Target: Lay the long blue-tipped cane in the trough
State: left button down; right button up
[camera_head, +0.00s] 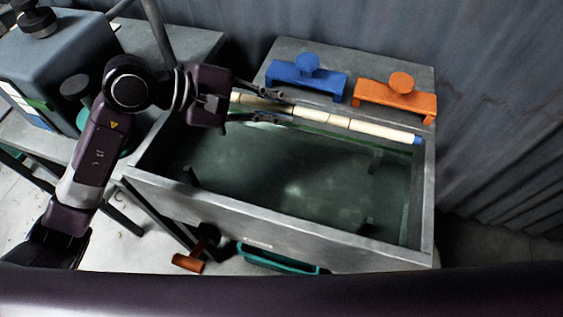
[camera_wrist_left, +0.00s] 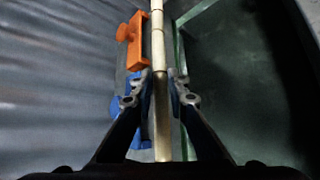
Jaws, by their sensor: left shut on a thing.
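The long pale jointed cane (camera_head: 365,128) lies lengthwise along the back side of the trough, its blue tip (camera_head: 417,140) at the right end. My left gripper (camera_head: 283,107) is shut on it toward its left part. In the left wrist view the cane (camera_wrist_left: 158,50) runs between the fingers of my left gripper (camera_wrist_left: 160,82). The grey metal trough (camera_head: 280,227) has a dark greenish interior. The cane is over the trough's back edge; I cannot tell its exact height above it. My right gripper is not in view.
A blue clamp-like block (camera_head: 300,77) and an orange one (camera_head: 398,97) stand on the ledge behind the trough. A blue-grey machine (camera_head: 60,55) stands on the bench at left. An orange mallet-like tool (camera_head: 190,262) and a teal tray (camera_head: 278,260) are below the trough's front.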

pick_arm(q)
notch_tip(320, 180, down, 17)
jog(key=shift+s+r+p, duration=0.1)
jog(key=shift+p, duration=0.65)
jog(key=shift+f, duration=0.25)
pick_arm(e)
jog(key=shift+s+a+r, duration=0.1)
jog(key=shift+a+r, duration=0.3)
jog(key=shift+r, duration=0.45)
pick_arm(q)
jog(key=shift+f+b, duration=0.65)
jog(key=shift+b, duration=0.3)
jog(key=c, duration=1.9)
grip_release()
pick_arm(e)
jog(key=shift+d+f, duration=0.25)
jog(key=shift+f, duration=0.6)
